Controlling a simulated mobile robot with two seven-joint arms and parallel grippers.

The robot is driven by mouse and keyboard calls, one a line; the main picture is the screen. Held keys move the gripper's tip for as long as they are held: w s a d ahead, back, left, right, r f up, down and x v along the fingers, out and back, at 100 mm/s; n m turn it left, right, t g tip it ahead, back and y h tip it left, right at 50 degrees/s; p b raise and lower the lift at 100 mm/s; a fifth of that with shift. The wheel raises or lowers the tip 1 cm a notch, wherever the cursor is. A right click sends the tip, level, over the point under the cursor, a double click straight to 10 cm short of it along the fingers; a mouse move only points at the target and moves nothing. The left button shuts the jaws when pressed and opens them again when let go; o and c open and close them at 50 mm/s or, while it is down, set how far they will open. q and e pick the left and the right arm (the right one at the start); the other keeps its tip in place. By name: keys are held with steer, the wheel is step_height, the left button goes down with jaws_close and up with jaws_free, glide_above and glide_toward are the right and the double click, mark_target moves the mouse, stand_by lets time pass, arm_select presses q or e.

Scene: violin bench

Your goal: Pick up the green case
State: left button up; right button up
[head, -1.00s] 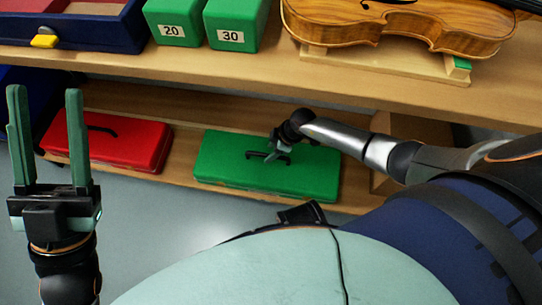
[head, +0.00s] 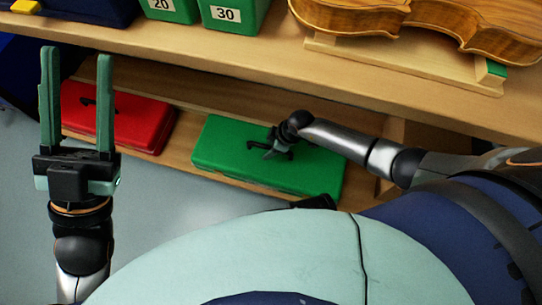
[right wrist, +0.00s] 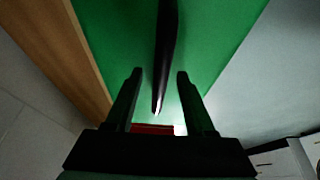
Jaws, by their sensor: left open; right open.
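The green case (head: 225,148) lies flat on the lower shelf, with a dark handle (head: 278,150) on its top. My right gripper (head: 272,152) is at the handle, seen small and partly hidden by its own wrist in the head view. In the right wrist view the open fingers of the right gripper (right wrist: 158,85) stand on either side of the black handle (right wrist: 166,50), above the green case (right wrist: 115,35). I cannot tell whether a finger touches the handle. My left gripper (head: 77,75) is open and empty, raised at the left, away from the green case.
A red case (head: 140,125) lies on the lower shelf (head: 185,170) left of the green case. The upper bench (head: 250,60) overhangs behind, bearing green boxes marked 20 and 30 (head: 225,14) and a violin (head: 400,15) on a wooden stand. The grey floor is clear in front.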

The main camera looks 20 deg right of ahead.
jaws_close()
stand_by(1.3)
steer(key=shift+w+r, duration=0.1)
steer(key=shift+r, duration=0.05)
